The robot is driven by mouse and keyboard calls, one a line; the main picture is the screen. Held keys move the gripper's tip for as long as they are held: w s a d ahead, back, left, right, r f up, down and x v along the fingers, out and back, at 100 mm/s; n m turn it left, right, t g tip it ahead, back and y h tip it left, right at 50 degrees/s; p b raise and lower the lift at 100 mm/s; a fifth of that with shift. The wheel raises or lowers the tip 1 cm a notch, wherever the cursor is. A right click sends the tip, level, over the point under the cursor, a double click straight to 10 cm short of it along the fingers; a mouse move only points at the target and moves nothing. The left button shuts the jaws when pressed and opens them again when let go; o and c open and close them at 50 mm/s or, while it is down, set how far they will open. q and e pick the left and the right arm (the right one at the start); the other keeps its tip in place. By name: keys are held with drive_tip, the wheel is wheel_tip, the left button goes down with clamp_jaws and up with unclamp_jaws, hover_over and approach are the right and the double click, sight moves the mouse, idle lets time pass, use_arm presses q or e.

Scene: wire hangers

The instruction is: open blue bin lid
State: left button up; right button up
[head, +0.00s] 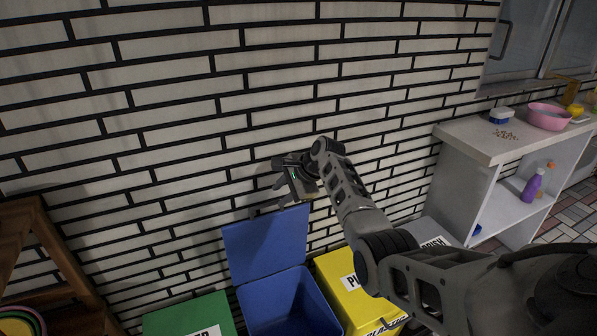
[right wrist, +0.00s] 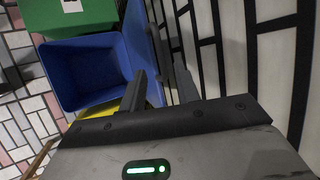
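The blue bin (head: 290,305) stands on the floor by the brick wall, its mouth uncovered. Its blue lid (head: 266,243) is raised, standing nearly upright behind the bin near the wall. In the right wrist view the open bin (right wrist: 85,75) shows its empty-looking inside, with the lid (right wrist: 140,42) seen edge-on beside the fingers. My right gripper (head: 270,195) is just above the lid's top edge, close to the wall. Its fingers (right wrist: 160,78) are apart with nothing seen held between them. I cannot tell whether one touches the lid. My left gripper is not in view.
A green bin (head: 190,317) stands left of the blue one, a yellow bin (head: 350,290) right of it, and a grey bin (head: 430,236) further right. A white shelf unit (head: 490,150) stands at right. A wooden rack (head: 45,260) is at left.

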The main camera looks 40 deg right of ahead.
drive_tip(key=v, duration=0.7)
drive_tip(key=shift+s+r, duration=0.2)
drive_tip(key=shift+r, duration=0.1)
drive_tip(key=shift+d, duration=0.15)
drive_tip(key=s+a+f+n+h, duration=0.2)
drive_tip(key=s+a+f+n, duration=0.35)
drive_tip(key=f, duration=0.45)
drive_tip(key=s+a+f+n+h, duration=0.1)
drive_tip(key=s+a+f+n, duration=0.3)
drive_tip(key=s+f+n, duration=0.4)
drive_tip(key=s+a+f+n+t+y, duration=0.1)
drive_tip(key=s+a+n+t+y, duration=0.1)
drive_tip(key=s+a+n, duration=0.6)
drive_tip(key=s+a+t, duration=0.1)
drive_tip(key=s+a, duration=0.5)
drive_tip(key=s, duration=0.1)
drive_tip(key=shift+s+a+f, duration=0.2)
drive_tip(key=shift+s+f, duration=0.05)
drive_tip(key=shift+f, duration=0.05)
